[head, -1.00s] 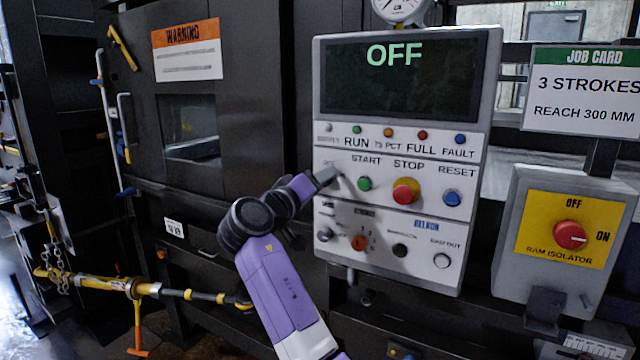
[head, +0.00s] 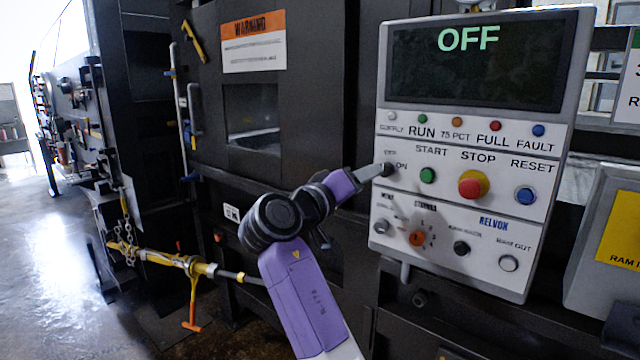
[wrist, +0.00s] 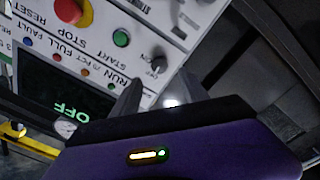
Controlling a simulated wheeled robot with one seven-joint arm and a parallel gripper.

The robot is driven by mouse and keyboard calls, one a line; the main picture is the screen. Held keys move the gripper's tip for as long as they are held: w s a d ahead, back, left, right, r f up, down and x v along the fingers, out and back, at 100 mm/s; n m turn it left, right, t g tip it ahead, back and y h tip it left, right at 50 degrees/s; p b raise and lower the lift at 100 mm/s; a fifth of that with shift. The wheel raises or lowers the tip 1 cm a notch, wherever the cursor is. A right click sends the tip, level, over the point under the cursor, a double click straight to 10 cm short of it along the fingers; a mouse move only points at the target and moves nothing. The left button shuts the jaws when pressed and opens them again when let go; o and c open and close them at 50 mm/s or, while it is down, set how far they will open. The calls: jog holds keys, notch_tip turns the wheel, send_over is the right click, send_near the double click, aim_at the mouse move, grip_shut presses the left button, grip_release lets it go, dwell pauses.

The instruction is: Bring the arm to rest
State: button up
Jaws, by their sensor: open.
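My purple arm (head: 300,295) is extended toward the left edge of the grey control panel (head: 470,190). My gripper (head: 379,171) is at the panel's OFF/ON switch, left of the green START button (head: 428,175). In the wrist view the two fingers of my gripper (wrist: 158,94) are apart, with nothing between them. The black OFF/ON knob (wrist: 158,64) shows just beyond the fingertips; I cannot tell whether they touch it. The panel screen (head: 475,65) reads OFF.
The red STOP button (head: 473,184) and blue RESET button (head: 525,196) are to the right. A dark compactor door (head: 250,120) and a yellow ratchet bar (head: 160,257) are left. Open floor (head: 45,290) lies far left.

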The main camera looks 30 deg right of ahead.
jog(key=w+a+r+n+t+y, duration=0.1)
jog(key=w+a+r+n+t, duration=0.15)
jog(key=w+t, duration=0.2)
jog(key=w+a+f+n+t+y, duration=0.1)
jog(key=a+f+n+t+y, duration=0.2)
jog(key=a+f+t+y, duration=0.15)
jog(key=s+a+f+n+t+y, duration=0.2)
jog(key=s+a+f+y, duration=0.25)
jog(key=f, duration=0.35)
jog(key=s+a+f+n+t+y, duration=0.1)
jog(key=s+a+f+t+y, duration=0.15)
jog(key=s+a+f, duration=0.45)
jog(key=s+f+m+g+y, duration=0.1)
jog(key=s+f, duration=0.4)
jog(key=s, duration=0.9)
jog(key=s+a+f+m+g+y, duration=0.1)
jog(key=s+f, duration=0.3)
jog(key=s, duration=1)
jog(key=s+a+f+m+g+y, duration=0.1)
jog(key=s+f, duration=0.4)
jog(key=s, duration=0.9)
jog(key=shift+s+f+g+y, duration=0.25)
jog(key=shift+f+g+y, duration=0.1)
jog(key=shift+g+y, duration=0.5)
